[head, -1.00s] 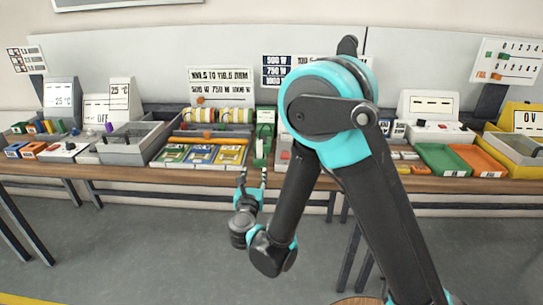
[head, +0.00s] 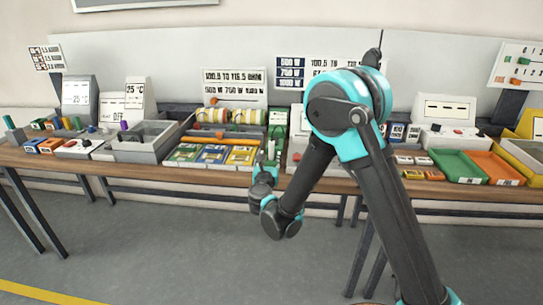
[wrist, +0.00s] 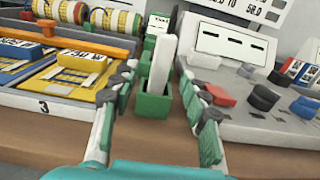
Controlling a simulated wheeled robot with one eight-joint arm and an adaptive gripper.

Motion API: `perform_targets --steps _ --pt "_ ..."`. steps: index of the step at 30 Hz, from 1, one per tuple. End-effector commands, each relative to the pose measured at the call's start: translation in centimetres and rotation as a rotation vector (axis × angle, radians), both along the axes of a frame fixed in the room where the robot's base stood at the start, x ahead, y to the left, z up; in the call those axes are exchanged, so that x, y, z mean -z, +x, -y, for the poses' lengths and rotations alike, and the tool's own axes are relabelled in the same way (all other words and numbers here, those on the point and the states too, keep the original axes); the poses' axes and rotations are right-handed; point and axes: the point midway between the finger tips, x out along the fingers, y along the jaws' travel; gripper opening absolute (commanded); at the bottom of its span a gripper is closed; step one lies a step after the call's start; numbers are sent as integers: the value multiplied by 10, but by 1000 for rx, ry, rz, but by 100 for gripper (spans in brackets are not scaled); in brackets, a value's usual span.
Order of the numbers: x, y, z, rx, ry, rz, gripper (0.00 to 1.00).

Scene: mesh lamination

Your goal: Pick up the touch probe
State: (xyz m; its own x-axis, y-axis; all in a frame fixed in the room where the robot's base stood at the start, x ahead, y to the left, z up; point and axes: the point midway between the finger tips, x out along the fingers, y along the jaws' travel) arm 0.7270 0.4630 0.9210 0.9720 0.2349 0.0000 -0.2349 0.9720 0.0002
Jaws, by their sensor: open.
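What I take to be the touch probe is a pale upright bar (wrist: 163,62) with a green block-like lower part (wrist: 153,100), at the front of the bench in the wrist view. In the head view the pale bar (head: 271,150) shows just above my gripper (head: 265,168). My gripper (wrist: 160,76) is open in the wrist view, with one green-padded finger on each side of the probe. The fingers appear apart from it. I cannot tell how far its tip is from the probe in depth.
A tray of yellow and blue packs (wrist: 60,75) stands close on the left. A grey console with knobs (wrist: 255,120) stands close on the right. Behind the probe is a green-framed display (head: 278,119). The bench's front edge (wrist: 60,135) lies below.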

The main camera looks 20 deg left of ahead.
Motion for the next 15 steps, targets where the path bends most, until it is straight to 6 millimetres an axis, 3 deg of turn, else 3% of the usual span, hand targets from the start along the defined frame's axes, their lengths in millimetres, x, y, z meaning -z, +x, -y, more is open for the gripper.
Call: perform_targets --steps 7,15 --pt "0 38 -8 4 0 0 45" --pt "0 45 -10 1 0 0 45"
